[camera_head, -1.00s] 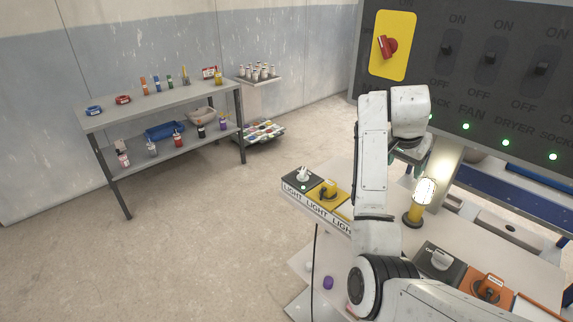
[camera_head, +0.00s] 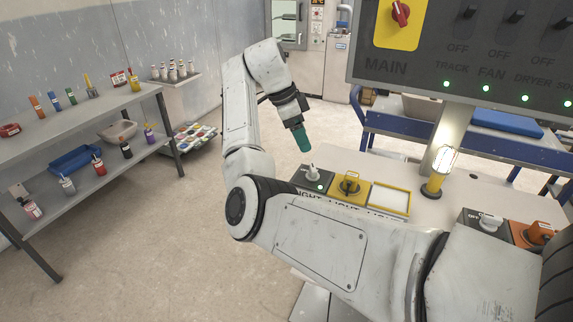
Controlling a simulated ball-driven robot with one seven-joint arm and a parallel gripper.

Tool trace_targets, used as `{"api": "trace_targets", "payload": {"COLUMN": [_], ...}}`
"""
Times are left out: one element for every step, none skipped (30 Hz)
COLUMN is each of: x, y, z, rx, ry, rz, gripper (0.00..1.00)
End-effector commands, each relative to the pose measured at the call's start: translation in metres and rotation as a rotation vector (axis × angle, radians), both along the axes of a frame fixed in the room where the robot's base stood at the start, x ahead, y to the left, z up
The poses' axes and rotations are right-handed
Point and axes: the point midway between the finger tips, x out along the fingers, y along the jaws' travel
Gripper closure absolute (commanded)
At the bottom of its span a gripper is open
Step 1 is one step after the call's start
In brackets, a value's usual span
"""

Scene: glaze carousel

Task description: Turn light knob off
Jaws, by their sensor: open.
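A dark box with a white knob (camera_head: 313,172) and a lit green dot stands on the workbench (camera_head: 408,228), at the left end of a row marked LIGHT. Beside it are a yellow box with a dark knob (camera_head: 349,184) and a yellow-framed white panel (camera_head: 390,200). A yellow-based lamp (camera_head: 439,172) glows to their right. My gripper (camera_head: 303,142), with teal fingers pointing down, hangs above and slightly left of the white knob, apart from it. It is open and seen side-on, with nothing visible in it. My arm hides part of the row's front and lettering.
A dark switch panel (camera_head: 430,65) with a red main knob (camera_head: 400,13) and lit green dots overhangs the bench at upper right. Another dark box with a white knob (camera_head: 489,223) and an orange box (camera_head: 535,234) stand at right. A shelf (camera_head: 110,115) is at left.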

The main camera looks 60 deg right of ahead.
Motion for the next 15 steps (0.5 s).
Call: {"api": "trace_targets", "payload": {"x": [0.000,0.000,-0.001,-0.001,-0.002,-0.004,-0.005,-0.006,-0.008,-0.010,-0.012,-0.015,-0.016,-0.018,-0.021], "y": [0.001,0.001,0.001,0.000,0.000,-0.001,-0.002,-0.003,-0.004,-0.005,-0.007,-0.009,-0.010,-0.011,-0.013], "z": [-0.001,-0.001,-0.002,-0.004,-0.006,-0.010,-0.014,-0.018,-0.024,-0.029,-0.034,-0.042,-0.047,-0.052,-0.059], "rx": [-0.001,-0.001,-0.001,-0.001,-0.001,-0.001,-0.002,-0.002,-0.001,-0.002,-0.002,-0.003,-0.003,-0.002,-0.001], "ry": [0.001,0.002,0.003,0.004,0.005,0.005,0.006,0.006,0.006,0.007,0.007,0.007,0.007,0.007,0.007], "rz": [-0.013,-0.017,-0.021,-0.023,-0.025,-0.024,-0.024,-0.024,-0.023,-0.023,-0.024,-0.025,-0.022,-0.023,-0.022], "gripper": [0.28,0.28,0.28,0.28,0.28,0.28,0.28,0.28,0.28,0.28,0.28,0.28,0.28,0.28,0.28]}}
